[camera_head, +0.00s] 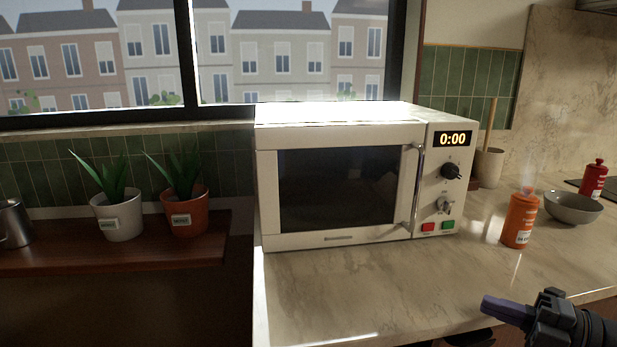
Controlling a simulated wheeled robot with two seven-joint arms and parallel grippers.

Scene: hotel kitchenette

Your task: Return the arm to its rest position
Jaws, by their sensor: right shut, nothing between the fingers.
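My right gripper (506,311) shows at the lower right, in front of the counter's front edge. Its fingers are together and point left, with nothing between them. It is apart from the things on the counter. My left gripper is not in view. A white microwave (340,140) stands on the counter with its door shut and its display reading 0:00.
The marble counter (345,285) is clear in front of the microwave. An orange bottle (519,220), a grey bowl (573,208) and a red bottle (593,180) stand at the right. Two potted plants, white (117,218) and terracotta (185,215), stand on a wooden shelf (110,255) at left.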

